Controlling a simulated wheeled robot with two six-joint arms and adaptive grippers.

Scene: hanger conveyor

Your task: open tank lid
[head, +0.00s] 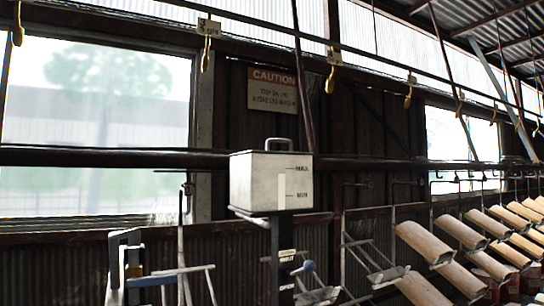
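A pale, box-shaped tank (257,184) stands upright on a small dark shelf (262,213) near the middle of the head view. Its right-hand face carries MAX and MIN marks and a light vertical level strip (281,190). A flat lid (262,153) lies on top, level with the tank's upper edge, and it looks closed. A grey loop handle (279,142) stands up from the lid. Neither of my grippers shows in this view, and nothing touches the tank or the handle.
Below the tank is a dark post (287,270) with labels and a blue knob (308,266). A grey metal frame (125,262) stands at the lower left. Racks of tan curved pieces (425,242) fill the lower right. A caution sign (272,91) and yellow hooks (330,79) hang above.

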